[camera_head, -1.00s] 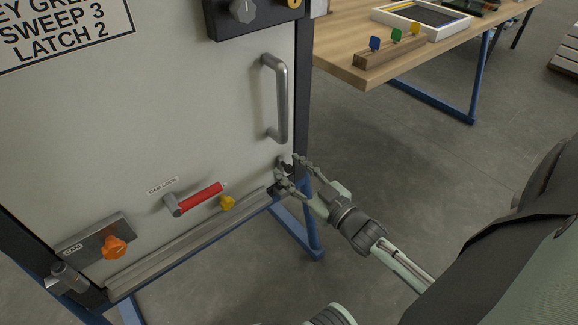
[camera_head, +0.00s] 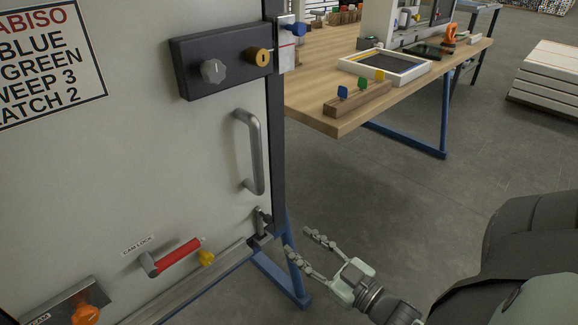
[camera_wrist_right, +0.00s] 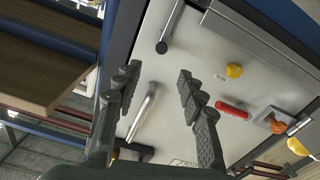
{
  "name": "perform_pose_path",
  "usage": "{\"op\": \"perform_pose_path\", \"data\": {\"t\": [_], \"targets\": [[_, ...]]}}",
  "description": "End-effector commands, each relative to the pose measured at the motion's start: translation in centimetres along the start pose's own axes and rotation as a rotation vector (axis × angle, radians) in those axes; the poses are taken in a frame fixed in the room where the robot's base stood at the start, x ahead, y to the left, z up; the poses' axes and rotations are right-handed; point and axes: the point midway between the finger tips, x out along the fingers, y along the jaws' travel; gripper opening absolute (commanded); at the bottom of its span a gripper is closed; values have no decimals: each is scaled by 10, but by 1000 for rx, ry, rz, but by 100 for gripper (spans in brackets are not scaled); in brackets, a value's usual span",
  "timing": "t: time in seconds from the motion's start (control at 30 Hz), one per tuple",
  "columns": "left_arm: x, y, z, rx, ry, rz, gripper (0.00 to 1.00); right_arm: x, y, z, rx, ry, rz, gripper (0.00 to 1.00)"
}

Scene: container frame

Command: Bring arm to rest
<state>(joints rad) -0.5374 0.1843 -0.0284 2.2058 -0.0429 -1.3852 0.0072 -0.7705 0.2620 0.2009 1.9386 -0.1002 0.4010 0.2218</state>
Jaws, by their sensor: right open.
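My right gripper (camera_head: 306,248) is open and empty in the head view, apart from the grey door panel (camera_head: 150,170) and to the right of its lower corner. Its two fingers also show spread in the right wrist view (camera_wrist_right: 160,88), with the door behind them. A small metal latch (camera_head: 262,221) sits at the door's lower right corner, left of the fingertips. My left gripper is not in view.
The door carries a grey handle (camera_head: 251,152), a red cam-lock lever (camera_head: 176,257), a yellow knob (camera_head: 206,258) and a black lock box (camera_head: 222,62). A wooden table (camera_head: 310,105) with a framed tray (camera_head: 344,64) stands behind. Open floor lies right of the door.

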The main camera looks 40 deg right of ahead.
Motion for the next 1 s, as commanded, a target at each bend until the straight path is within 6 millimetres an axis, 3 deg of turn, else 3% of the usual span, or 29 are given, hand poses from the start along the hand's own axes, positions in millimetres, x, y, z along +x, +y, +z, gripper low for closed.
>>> {"op": "perform_pose_path", "data": {"t": [0.33,0.43,0.57,0.7,0.8,1.0], "targets": [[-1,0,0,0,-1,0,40,4,-1,7,2,-39,9,40],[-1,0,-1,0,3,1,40,13,-4,28,9,-153,33,40],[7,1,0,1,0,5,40,19,-16,72,23,-412,62,40],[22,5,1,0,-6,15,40,5,-41,117,28,-735,55,40],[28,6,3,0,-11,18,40,-16,-60,137,28,-944,27,40],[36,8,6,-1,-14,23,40,-54,-88,149,13,-1228,-36,40]]}}
